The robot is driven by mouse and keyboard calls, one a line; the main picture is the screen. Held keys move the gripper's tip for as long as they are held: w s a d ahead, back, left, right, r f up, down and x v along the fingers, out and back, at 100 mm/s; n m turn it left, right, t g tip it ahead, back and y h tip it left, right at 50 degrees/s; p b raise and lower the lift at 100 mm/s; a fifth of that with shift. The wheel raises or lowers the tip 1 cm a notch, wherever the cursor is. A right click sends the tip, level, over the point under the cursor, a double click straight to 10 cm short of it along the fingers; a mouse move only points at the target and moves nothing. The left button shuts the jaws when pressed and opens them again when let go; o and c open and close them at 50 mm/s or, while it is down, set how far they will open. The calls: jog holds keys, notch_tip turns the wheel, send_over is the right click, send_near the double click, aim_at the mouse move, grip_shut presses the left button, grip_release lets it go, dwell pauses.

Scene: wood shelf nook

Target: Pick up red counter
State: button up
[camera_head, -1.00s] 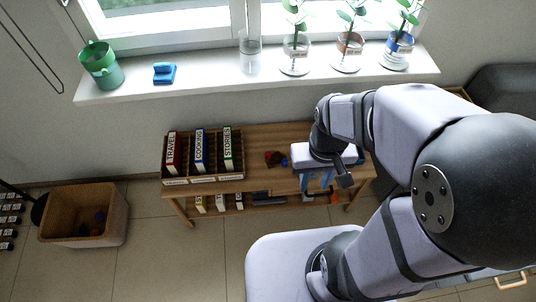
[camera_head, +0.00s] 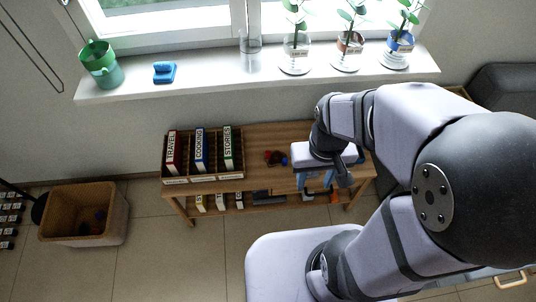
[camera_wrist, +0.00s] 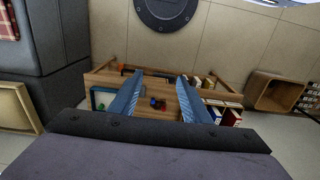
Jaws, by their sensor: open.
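A small red piece (camera_head: 268,155), likely the red counter, lies on the wooden shelf top (camera_head: 264,137) in the head view. A dark piece and a blue piece (camera_head: 284,161) lie close beside it. In the wrist view the red piece (camera_wrist: 153,101) and the blue piece (camera_wrist: 162,105) show small between my fingers. My gripper (camera_head: 314,182) is open with blue fingers, to the right of the red piece in the head view. In the wrist view my gripper (camera_wrist: 160,77) is empty and apart from the pieces.
A book rack (camera_head: 203,180) marked travel, cooking and stories stands on the left of the shelf top. Items fill the lower shelf. A brown bin (camera_head: 118,218) stands on the floor at left. The windowsill (camera_head: 215,72) holds a green cup, a glass and plants.

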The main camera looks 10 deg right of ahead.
jog(key=n+t+y+b, duration=0.2)
jog(key=t+b, duration=1.1)
jog(key=b, duration=2.9)
send_near(269, 154)
jog(key=x, duration=0.3)
jog(key=shift+d+f, duration=0.25)
jog(key=shift+w+a+f+b, duration=0.2)
jog(key=shift+w+f+b, duration=0.1)
jog(key=shift+b, duration=0.3)
jog(key=shift+w, duration=0.1)
jog(key=shift+a+r+b+x, duration=0.15)
jog(key=shift+b+x, duration=0.45)
jog(key=shift+x, duration=1.15)
jog(key=shift+a+r+b+x, duration=0.15)
jog(key=shift+b+x, duration=0.45)
jog(key=shift+x, duration=1.2)
jog(key=shift+w, duration=0.1)
grip_shut()
